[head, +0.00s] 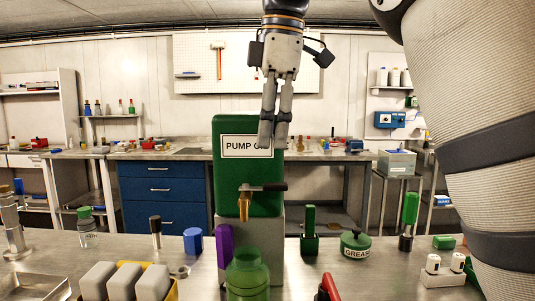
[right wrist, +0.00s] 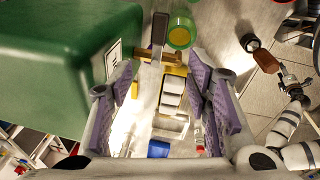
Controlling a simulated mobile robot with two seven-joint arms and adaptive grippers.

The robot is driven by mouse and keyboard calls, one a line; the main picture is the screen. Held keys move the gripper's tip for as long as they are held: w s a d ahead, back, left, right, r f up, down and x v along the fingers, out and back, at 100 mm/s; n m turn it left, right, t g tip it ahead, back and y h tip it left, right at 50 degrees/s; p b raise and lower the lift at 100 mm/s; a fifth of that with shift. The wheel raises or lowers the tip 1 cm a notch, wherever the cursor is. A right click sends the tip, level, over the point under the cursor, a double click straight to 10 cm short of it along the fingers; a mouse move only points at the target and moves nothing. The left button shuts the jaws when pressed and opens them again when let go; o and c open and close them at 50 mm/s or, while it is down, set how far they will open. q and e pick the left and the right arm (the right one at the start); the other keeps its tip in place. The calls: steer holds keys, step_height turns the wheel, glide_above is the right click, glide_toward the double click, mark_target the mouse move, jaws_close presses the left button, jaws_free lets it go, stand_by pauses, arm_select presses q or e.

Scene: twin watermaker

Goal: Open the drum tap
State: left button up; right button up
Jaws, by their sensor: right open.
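The green drum (head: 230,155) stands on a grey block on the bench, its white label partly hidden behind my right gripper. Its brass tap (head: 244,204) sticks out low on the front; a dark lever (head: 268,187) on top points sideways to the right. My right gripper (head: 273,143) points down in front of the label, above the lever and apart from it. In the right wrist view its purple-padded fingers (right wrist: 163,90) are spread and empty. The tap (right wrist: 158,58) and lever (right wrist: 160,27) show beyond them. My left arm seems to show at that view's right; its fingers are unclear.
A green jar (head: 247,275) stands in front of the tap, with a purple object (head: 224,244) beside it. A yellow tray (head: 172,293) holds several pale blocks at the left. A green grease pot (head: 355,245) stands at the right. My right arm covers the right side.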

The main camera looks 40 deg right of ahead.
mark_target(264, 184)
steer(key=f, duration=0.2)
steer(key=w+f, duration=0.1)
steer(key=f, duration=0.5)
steer(key=shift+w+f, duration=0.15)
steer(key=shift+w, duration=0.15)
steer(key=c, duration=1)
jaws_close()
